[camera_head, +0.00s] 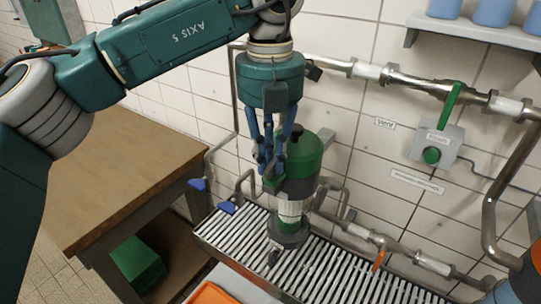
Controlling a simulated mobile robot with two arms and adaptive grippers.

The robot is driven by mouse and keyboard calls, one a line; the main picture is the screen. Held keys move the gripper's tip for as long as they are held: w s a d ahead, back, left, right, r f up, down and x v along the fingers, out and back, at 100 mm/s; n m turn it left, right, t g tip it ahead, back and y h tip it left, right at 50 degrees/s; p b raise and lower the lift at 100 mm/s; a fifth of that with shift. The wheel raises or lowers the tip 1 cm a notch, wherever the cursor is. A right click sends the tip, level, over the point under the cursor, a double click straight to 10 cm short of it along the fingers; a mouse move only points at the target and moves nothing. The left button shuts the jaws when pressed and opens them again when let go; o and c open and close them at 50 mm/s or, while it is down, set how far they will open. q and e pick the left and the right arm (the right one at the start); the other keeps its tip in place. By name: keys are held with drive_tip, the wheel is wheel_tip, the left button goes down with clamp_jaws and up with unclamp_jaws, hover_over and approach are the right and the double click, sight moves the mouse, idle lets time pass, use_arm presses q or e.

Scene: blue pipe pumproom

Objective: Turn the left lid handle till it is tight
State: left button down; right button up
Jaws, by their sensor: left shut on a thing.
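A canister with a green upper body (306,158), a black knob on top, a white clear-looking section (289,208) and a dark base stands on a slatted metal grate. My left gripper (270,178) reaches down from above at the canister's left front side, its blue-grey fingers pointing down. It is shut on a small part there, apparently the left lid handle, which the fingers mostly hide. I cannot tell the handle's angle. My right gripper is not in view.
The slatted grate (330,271) runs below the canister. Steel pipes and a green lever valve (450,105) line the tiled wall at right. A wooden table (120,165) stands at left, with a green box (138,262) below. An orange tray (210,294) is in front.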

use_arm(q)
drive_tip(key=shift+m, duration=1.2)
drive_tip(key=c, duration=1.7)
unclamp_jaws()
drive_tip(key=shift+a, duration=0.1)
drive_tip(key=shift+r, duration=4.05)
